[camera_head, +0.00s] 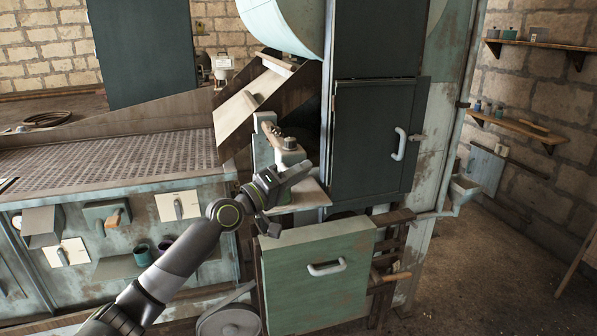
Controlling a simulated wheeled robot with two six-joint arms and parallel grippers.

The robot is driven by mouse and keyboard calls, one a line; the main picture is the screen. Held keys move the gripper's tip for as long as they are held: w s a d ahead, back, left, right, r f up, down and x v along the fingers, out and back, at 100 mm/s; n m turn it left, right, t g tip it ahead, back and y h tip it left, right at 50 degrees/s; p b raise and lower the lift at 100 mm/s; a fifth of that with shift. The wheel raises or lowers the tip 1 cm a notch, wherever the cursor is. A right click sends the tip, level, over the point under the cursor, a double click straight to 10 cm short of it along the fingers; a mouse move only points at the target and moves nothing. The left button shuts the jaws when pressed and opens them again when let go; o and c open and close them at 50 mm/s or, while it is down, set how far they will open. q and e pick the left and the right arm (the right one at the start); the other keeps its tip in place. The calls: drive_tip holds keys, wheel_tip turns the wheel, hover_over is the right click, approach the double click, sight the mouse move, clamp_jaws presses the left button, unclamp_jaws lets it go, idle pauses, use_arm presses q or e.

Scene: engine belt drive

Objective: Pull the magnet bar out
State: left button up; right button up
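My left arm comes in from the lower left, and my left gripper (280,186) is in front of the machine's small ledge, above the green box front. Its fingers are small and partly lost against the grey parts behind, so I cannot tell whether they are apart or touch anything. I cannot pick out the magnet bar with certainty. A wooden handle (394,277) sticks out at the right of the green box front (318,285) and may belong to it. My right gripper is not in view.
A dark door (372,140) with a white handle is shut above the green front. A perforated deck (110,163) and a control panel (122,240) lie to the left. A belt pulley (229,322) is low in front. Open floor (490,270) lies right.

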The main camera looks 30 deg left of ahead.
use_arm(q)
drive_tip(key=shift+o, duration=0.8)
drive_tip(key=shift+s+r, duration=0.1)
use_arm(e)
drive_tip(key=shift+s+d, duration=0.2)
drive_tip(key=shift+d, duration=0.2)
